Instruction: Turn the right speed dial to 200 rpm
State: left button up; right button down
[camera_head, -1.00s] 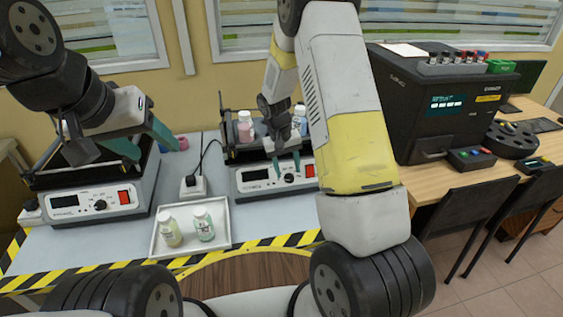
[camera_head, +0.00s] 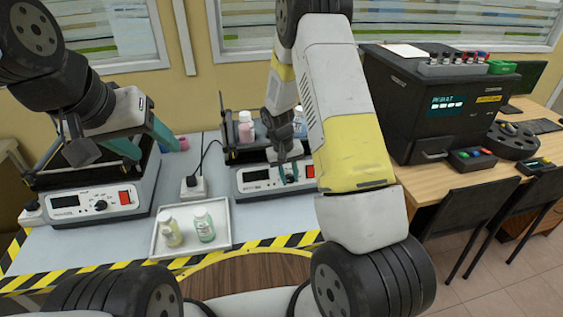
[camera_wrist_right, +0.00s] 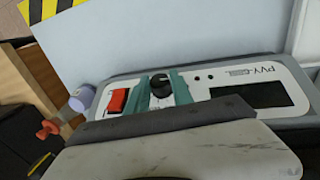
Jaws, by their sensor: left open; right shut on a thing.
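The right shaker (camera_head: 250,186) stands on the bench, with a dark display, a black speed dial and a red switch on its front panel. My right gripper (camera_head: 290,175) is at that panel, its teal fingers on both sides of the dial. In the right wrist view the black dial (camera_wrist_right: 160,84) sits between the two fingers of my right gripper (camera_wrist_right: 160,92), which is shut on it. The display (camera_wrist_right: 250,95) looks dark and I cannot read a value. My left gripper (camera_head: 146,142) is open and empty, raised over the left shaker (camera_head: 90,208).
A white tray (camera_head: 190,250) with two bottles stands in front, between the shakers. A white power adapter (camera_head: 194,188) with a cable lies behind it. Bottles (camera_head: 245,128) stand in the right shaker's rack. A black analyser (camera_head: 430,105) is on the wooden desk at right.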

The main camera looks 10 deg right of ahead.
jog(key=shift+d+y, duration=0.15)
jog(key=shift+y, duration=0.15)
jog(key=m+y, duration=0.2)
jog(key=y, duration=0.1)
jog(key=shift+d, duration=0.35)
jog(key=m+y, duration=0.1)
jog(key=y, duration=0.1)
jog(key=m+y, duration=0.1)
jog(key=y, duration=0.1)
jog(key=m+y, duration=0.1)
jog(key=shift+d+f+t+y, duration=0.15)
jog(key=shift+d+t+y, duration=0.2)
jog(key=shift+t+y, duration=0.05)
jog(key=m+t+y, duration=0.2)
jog(key=y, duration=0.1)
jog(key=m+y, duration=0.1)
jog(key=shift+s+d+f+m+t+y, duration=0.2)
jog(key=shift+f+m+t+y, duration=0.1)
jog(key=shift+m+t+y, duration=0.1)
jog(key=shift+s+f+m+t+y, duration=0.1)
jog(key=shift+f+m+t+y, duration=0.05)
jog(key=shift+m+t+y, duration=0.6)
jog(key=shift+s+f+m+t+y, duration=0.1)
jog(key=shift+m+t+y, duration=0.45)
jog(key=shift+m+t, duration=0.3)
jog(key=c, duration=1.1)
grip_release()
jog(key=v, duration=0.7)
jog(key=shift+s+d, duration=0.15)
jog(key=shift+d, duration=0.15)
